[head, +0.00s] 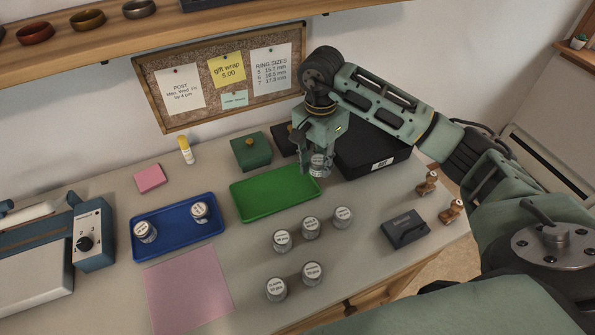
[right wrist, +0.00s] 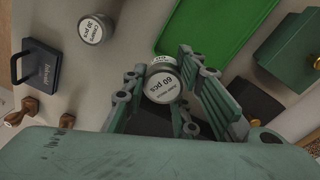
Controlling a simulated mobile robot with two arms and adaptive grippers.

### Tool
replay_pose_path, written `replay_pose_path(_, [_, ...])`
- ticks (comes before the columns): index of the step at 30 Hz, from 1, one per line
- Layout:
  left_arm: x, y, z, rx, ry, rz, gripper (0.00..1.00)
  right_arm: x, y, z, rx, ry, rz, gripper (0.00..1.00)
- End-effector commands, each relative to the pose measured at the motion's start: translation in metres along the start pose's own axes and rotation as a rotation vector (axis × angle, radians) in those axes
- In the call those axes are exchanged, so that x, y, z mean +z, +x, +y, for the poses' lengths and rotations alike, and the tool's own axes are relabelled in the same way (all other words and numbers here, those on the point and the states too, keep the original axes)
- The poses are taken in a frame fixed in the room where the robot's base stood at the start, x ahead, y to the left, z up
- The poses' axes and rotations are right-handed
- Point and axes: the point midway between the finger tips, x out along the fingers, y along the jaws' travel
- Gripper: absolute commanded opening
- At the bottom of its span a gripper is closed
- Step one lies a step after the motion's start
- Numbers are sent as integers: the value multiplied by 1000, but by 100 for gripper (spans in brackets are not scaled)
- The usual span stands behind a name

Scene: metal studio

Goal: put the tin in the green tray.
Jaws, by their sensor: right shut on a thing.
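The green tray (head: 268,199) lies empty in the middle of the table in the head view, and part of it shows at the top of the right wrist view (right wrist: 205,28). My right gripper (head: 318,168) is shut on a small round tin (head: 318,160) at the tray's far right corner. In the right wrist view the tin (right wrist: 163,86) sits between the fingers, its white label reading 60 pcs. It appears held above the table, not over the tray's middle. My left gripper is not in view.
Several similar tins (head: 311,228) stand in front of the tray. A blue tray (head: 180,236) with two tins lies to its left. A green box (head: 251,151) and a black case (head: 365,150) stand behind. A dark stamp pad (head: 404,229) lies at right.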

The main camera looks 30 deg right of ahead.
Motion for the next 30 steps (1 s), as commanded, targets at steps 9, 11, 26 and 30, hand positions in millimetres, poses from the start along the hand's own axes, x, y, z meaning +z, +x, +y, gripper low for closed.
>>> replay_pose_path(9, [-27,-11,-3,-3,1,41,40,18,25,-45,0,0,-1,0])
replay_pose_path(11, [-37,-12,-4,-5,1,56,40,18,28,-47,1,0,0,0])
replay_pose_path(26, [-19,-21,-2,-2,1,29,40,18,67,-49,-2,0,1,0])
replay_pose_path(30, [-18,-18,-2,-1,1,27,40,17,70,-49,-1,0,1,0])
